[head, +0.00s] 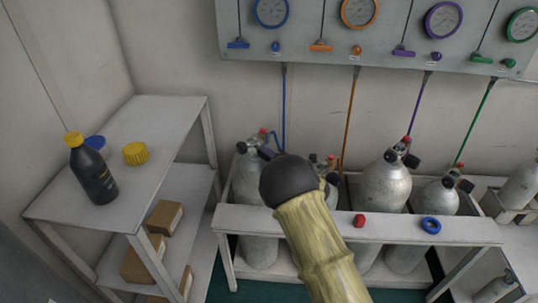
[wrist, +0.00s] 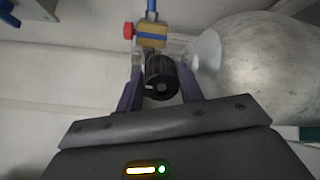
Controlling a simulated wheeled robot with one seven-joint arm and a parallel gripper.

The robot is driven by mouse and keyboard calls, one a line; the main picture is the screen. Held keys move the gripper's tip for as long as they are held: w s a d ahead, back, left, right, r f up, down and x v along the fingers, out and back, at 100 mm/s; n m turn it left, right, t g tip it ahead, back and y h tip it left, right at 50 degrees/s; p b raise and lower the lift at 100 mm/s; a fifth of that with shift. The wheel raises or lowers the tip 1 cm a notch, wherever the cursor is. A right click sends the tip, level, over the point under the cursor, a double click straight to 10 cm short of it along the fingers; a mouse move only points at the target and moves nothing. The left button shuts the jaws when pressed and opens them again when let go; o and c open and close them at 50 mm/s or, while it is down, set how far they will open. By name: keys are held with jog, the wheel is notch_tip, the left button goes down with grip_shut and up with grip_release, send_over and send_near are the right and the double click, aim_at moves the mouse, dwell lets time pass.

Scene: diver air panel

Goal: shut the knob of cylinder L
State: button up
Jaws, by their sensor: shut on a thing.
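My gripper (wrist: 160,80) is shut on a black knob (wrist: 161,77), with one finger on each side of it. The knob sits below a brass valve block (wrist: 151,37) with a blue band, a red cap on its left and a blue hose above. A silver cylinder (wrist: 255,68) fills the right of the wrist view. In the head view my forearm hides my gripper and the knob. The leftmost cylinder (head: 246,183), beside my arm, has a blue hose. No letter L is readable, and the knob's turn cannot be told.
Other cylinders (head: 382,187) stand to the right in a white rack (head: 470,231). A gauge panel (head: 392,50) hangs above. A shelf (head: 150,180) with a dark bottle (head: 93,175) stands left.

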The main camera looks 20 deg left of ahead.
jog(key=m, duration=0.4)
jog(key=shift+w+d, duration=0.1)
jog(key=m, duration=0.4)
jog(key=shift+f+m+g, duration=0.1)
jog(key=shift+m+g, duration=0.2)
jog(key=shift+m, duration=0.1)
jog(key=m, duration=0.4)
jog(key=shift+f+p, duration=0.1)
jog(key=shift+p, duration=0.25)
jog(key=shift+m+y, duration=0.3)
jog(key=shift+m, duration=1.5)
jog(key=shift+f, duration=0.1)
jog(key=o, duration=1)
